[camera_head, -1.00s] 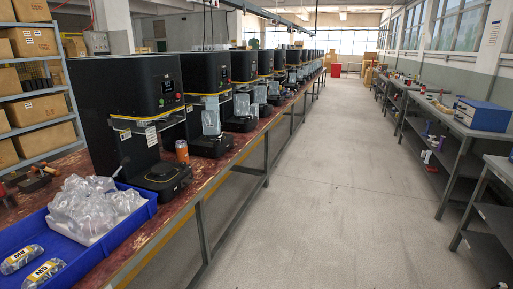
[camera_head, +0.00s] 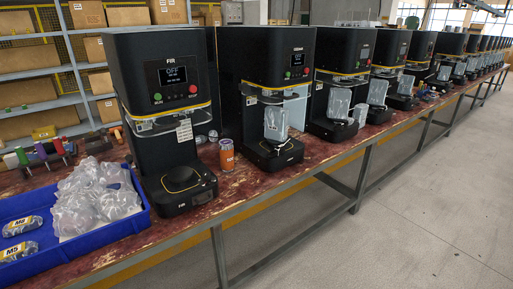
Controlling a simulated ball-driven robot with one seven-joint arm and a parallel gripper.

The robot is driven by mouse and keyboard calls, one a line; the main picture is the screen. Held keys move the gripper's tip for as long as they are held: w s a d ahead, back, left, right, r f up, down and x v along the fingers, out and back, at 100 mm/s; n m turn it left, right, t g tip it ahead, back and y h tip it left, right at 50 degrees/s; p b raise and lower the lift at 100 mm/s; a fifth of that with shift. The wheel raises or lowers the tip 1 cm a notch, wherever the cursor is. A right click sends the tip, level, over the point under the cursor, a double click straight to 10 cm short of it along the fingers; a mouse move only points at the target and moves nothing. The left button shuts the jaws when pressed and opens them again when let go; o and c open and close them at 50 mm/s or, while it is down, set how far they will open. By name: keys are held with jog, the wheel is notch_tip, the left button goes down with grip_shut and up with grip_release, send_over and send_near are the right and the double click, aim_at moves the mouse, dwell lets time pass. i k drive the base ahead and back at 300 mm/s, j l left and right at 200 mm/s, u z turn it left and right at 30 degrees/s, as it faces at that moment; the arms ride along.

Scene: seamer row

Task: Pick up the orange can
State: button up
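The orange can (camera_head: 227,154) stands upright on the red-brown workbench (camera_head: 240,192). It is between the nearest black seamer machine (camera_head: 150,90) and the second one (camera_head: 262,80), near the bench's front half. Its side is orange with a small pale marking. My gripper is not in view.
Shelves with cardboard boxes (camera_head: 28,90) stand at the back left. The grey floor (camera_head: 420,220) at right is clear.

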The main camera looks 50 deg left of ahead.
aim_at(227, 156)
jog(key=i+u, duration=0.15)
jog(key=i, duration=0.3)
jog(key=i+l+u, duration=0.15)
jog(key=i, duration=0.3)
jog(key=i+l+u, duration=0.15)
jog(key=i, duration=0.3)
jog(key=i+l+u, duration=0.15)
jog(key=i, duration=0.3)
